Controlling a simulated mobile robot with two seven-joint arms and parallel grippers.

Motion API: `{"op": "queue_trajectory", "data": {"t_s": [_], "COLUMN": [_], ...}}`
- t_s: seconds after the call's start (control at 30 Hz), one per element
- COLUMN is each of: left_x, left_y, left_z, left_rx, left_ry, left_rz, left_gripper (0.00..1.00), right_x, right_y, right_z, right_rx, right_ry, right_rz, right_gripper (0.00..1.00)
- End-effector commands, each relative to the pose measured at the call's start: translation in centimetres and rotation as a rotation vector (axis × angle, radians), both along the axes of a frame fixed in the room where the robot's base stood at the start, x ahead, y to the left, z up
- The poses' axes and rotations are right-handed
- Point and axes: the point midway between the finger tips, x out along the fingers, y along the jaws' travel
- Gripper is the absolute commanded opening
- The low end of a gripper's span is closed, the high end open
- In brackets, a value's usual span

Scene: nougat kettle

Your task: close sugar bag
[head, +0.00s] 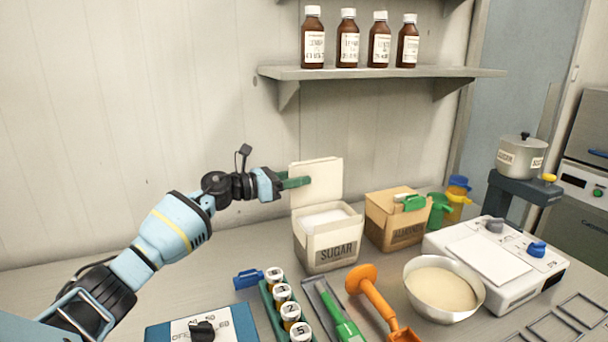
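The sugar bag (328,248) is a cream box-shaped container labelled SUGAR, standing on the counter. Its top is open and white sugar (324,218) shows inside. Its lid flap (322,180) stands up at the back edge. My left gripper (296,182), with green fingers, reaches in from the left to the flap's left edge. The fingertips overlap the flap in the picture; I cannot tell if they touch it, or if the fingers are open or shut. My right gripper is not in view.
A brown carton (392,222) with a green clip stands right of the bag. In front lie a rack of jars (283,307), a green-handled tool (335,310), an orange scoop (372,295) and a metal bowl (444,290). A shelf (380,72) with brown bottles hangs above.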

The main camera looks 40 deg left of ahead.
Motion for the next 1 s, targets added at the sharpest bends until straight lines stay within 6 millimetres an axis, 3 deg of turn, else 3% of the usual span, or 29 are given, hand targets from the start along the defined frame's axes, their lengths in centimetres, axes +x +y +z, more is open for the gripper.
{"op": "queue_trajectory", "data": {"t_s": [0.2,0.57,0.87,1.0], "left_x": [1.9,2.3,2.3,2.3], "left_y": [-0.9,-1.2,-1.2,-1.2], "left_z": [0.1,0.0,0.0,0.0], "left_rx": [-0.001,0.001,0.001,0.001], "left_ry": [-0.003,0.0,0.0,0.0], "left_rz": [0.0,0.0,0.0,0.0], "left_gripper": [0.37,0.37,0.02,0.0], "right_x": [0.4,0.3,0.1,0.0], "right_y": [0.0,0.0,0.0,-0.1], "right_z": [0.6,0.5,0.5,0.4], "right_rx": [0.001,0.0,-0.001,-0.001], "right_ry": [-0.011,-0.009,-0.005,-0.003], "right_rz": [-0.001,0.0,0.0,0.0], "right_gripper": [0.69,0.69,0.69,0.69]}}
